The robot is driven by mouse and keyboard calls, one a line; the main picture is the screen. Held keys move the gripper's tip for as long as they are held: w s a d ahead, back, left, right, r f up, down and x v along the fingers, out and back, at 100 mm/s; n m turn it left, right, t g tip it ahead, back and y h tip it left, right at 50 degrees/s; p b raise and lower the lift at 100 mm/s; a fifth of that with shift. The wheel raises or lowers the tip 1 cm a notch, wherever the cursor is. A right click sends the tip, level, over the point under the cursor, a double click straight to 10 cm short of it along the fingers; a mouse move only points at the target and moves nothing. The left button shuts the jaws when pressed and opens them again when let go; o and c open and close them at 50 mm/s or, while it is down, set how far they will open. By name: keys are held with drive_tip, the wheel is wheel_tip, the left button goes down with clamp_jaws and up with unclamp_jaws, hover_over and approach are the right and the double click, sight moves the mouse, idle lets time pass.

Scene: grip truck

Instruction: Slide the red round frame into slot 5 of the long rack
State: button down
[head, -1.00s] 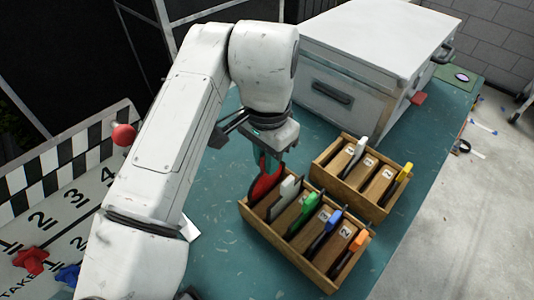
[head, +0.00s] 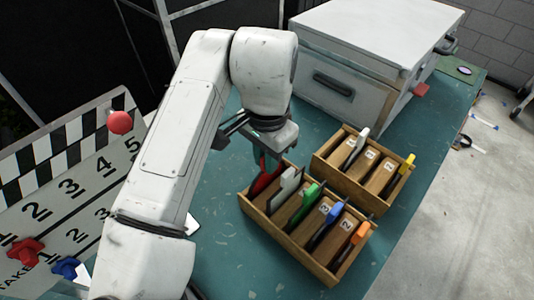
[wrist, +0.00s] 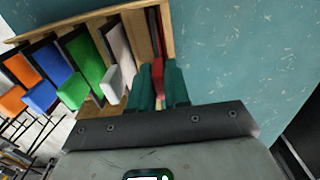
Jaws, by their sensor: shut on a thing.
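My gripper (head: 268,160) is shut on the red round frame (head: 263,180) at the left end of the long rack (head: 290,262). The wrist view also shows my gripper's teal fingers (wrist: 160,88) around the frame's red tab (wrist: 158,70). The frame's lower part is down inside the end slot, beside the white-tabbed frame (head: 288,184). The rack's walls hide its lower edge, so I cannot tell how deep it sits. The end slot's number is not readable; labels 3 and 2 show farther right.
Green (head: 308,195), blue (head: 331,217) and orange (head: 359,234) tabbed frames stand in the long rack. A shorter rack (head: 330,176) with white and yellow tabs stands behind it. A large white case (head: 375,60) is at the back. A clapperboard (head: 70,185) is at left.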

drive_tip(key=shift+f, duration=0.15)
drive_tip(key=c, duration=1)
unclamp_jaws()
wheel_tip(320, 180, up, 11)
drive_tip(key=shift+f, duration=0.1)
